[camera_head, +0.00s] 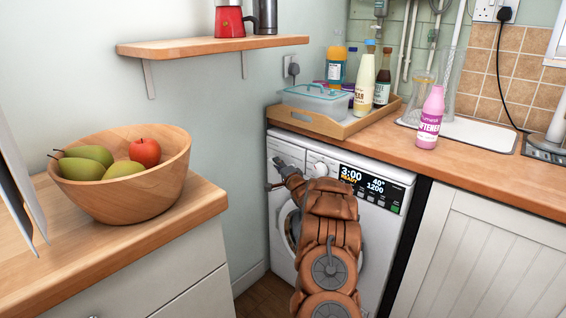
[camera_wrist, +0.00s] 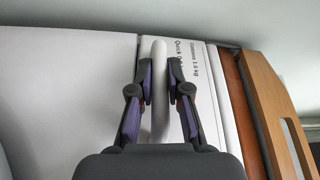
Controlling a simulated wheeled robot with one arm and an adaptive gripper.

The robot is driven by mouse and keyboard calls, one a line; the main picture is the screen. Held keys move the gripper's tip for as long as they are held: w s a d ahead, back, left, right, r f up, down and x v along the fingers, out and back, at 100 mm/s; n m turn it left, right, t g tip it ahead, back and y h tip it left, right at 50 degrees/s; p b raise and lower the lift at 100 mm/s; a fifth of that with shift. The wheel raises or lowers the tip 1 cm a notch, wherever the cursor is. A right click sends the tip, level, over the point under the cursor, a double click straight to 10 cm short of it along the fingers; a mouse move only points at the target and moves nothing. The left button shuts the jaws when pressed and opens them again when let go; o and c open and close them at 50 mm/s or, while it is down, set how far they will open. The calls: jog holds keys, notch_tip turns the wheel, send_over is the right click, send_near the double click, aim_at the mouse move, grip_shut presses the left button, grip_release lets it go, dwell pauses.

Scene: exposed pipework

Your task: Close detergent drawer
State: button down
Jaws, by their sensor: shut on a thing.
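The white washing machine (camera_head: 392,195) stands under the wooden worktop. Its detergent drawer (camera_head: 284,150) is at the upper left of its front, partly hidden by my gripper (camera_head: 281,170). In the wrist view my gripper (camera_wrist: 159,78) is shut on a narrow white upright part, which looks like the drawer's handle (camera_wrist: 160,52). One dark finger with a purple pad is on each side of it. Printed text shows on the white front (camera_wrist: 203,85) just right of the fingers. I cannot tell how far the drawer stands out.
The worktop (camera_head: 470,160) above holds a wooden tray (camera_head: 345,128) with bottles and a pink softener bottle (camera_head: 430,118). A left counter with a fruit bowl (camera_head: 125,185) stands near the machine. A wall shelf (camera_head: 210,46) is above. A narrow floor gap (camera_head: 262,292) lies between.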

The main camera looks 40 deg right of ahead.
jog(key=shift+s+d+r, duration=0.1)
jog(key=shift+d, duration=0.2)
jog(key=c, duration=1.3)
grip_release()
jog(key=shift+d, duration=0.1)
jog(key=shift+o, duration=0.8)
jog(key=v, duration=1.1)
jog(key=shift+s+a, duration=0.3)
jog(key=shift+s, duration=0.05)
